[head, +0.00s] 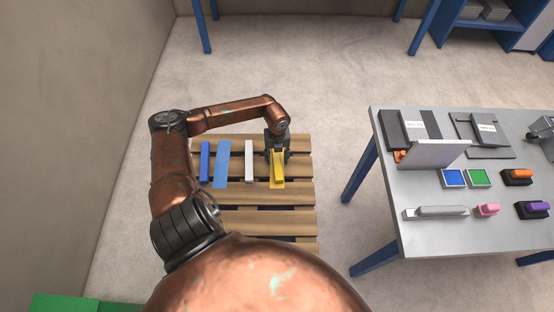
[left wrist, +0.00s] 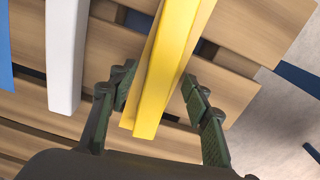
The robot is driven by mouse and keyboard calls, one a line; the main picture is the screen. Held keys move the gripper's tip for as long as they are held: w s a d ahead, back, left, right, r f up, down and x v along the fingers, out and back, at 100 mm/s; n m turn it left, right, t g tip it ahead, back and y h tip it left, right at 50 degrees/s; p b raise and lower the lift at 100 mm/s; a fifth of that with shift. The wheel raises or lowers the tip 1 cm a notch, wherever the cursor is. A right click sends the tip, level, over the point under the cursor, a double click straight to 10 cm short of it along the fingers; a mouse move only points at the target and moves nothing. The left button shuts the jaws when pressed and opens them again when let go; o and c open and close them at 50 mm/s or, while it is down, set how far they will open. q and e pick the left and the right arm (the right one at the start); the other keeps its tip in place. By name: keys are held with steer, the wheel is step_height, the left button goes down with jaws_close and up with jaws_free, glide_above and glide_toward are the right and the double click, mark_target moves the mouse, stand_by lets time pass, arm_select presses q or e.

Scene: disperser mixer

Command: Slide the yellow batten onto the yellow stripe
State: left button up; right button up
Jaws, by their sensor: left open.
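The yellow batten (head: 278,163) lies on a wooden pallet in the head view, over a flat yellow stripe (head: 277,185) that shows along its edges and near end. In the left wrist view the batten (left wrist: 172,60) runs between my fingers, with the darker yellow stripe (left wrist: 150,70) along its left side. My left gripper (head: 278,155) is open, pointing down at the batten. Its fingers (left wrist: 157,92) stand on both sides of the batten, with gaps visible. The gripper hides the batten's far end in the head view. My right gripper is not in view.
The pallet (head: 270,217) also carries a white batten (head: 249,160), a blue batten (head: 205,162) and a light blue stripe (head: 222,165). A grey table (head: 415,235) with stamps and ink pads stands to the right. Floor is clear between them.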

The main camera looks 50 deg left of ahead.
mark_target(277, 159)
arm_select(q)
step_height(277, 159, up, 11)
steer(key=shift+f, duration=0.2)
